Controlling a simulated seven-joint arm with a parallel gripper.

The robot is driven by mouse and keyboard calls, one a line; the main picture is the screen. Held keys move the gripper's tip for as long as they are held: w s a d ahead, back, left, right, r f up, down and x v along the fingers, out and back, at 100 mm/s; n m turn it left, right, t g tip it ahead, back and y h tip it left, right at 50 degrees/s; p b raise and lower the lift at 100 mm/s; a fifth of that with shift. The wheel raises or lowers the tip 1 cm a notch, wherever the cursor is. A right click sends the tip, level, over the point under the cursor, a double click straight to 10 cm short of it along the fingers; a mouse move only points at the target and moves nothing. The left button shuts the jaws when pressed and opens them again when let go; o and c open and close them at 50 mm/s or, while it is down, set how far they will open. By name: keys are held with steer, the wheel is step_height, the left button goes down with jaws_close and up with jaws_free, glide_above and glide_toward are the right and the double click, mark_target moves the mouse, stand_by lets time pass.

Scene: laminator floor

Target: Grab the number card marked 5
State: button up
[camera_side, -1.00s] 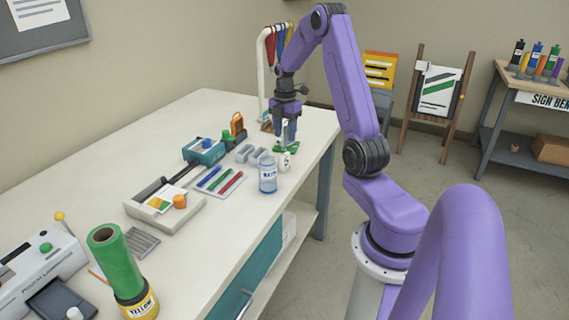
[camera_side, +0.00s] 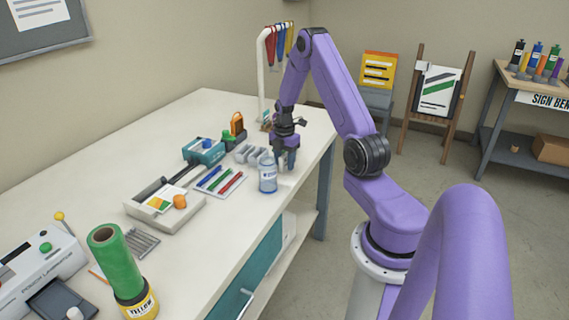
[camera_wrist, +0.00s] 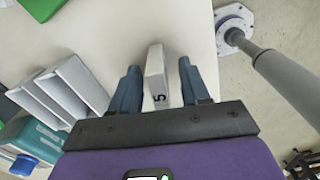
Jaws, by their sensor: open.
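The number card marked 5 (camera_wrist: 156,78) is a white upright block in the wrist view, its black 5 facing my gripper's body. My gripper (camera_wrist: 157,85) is open, with one blue finger on each side of the card.
A clear bottle (camera_side: 268,174) stands just left of my gripper. A grey slotted holder (camera_wrist: 62,90) is beside the card. A green object (camera_wrist: 42,8) lies at the wrist view's top left. The white bench (camera_side: 225,225) ends close to the right.

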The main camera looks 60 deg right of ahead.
jaws_close()
stand_by(0.3)
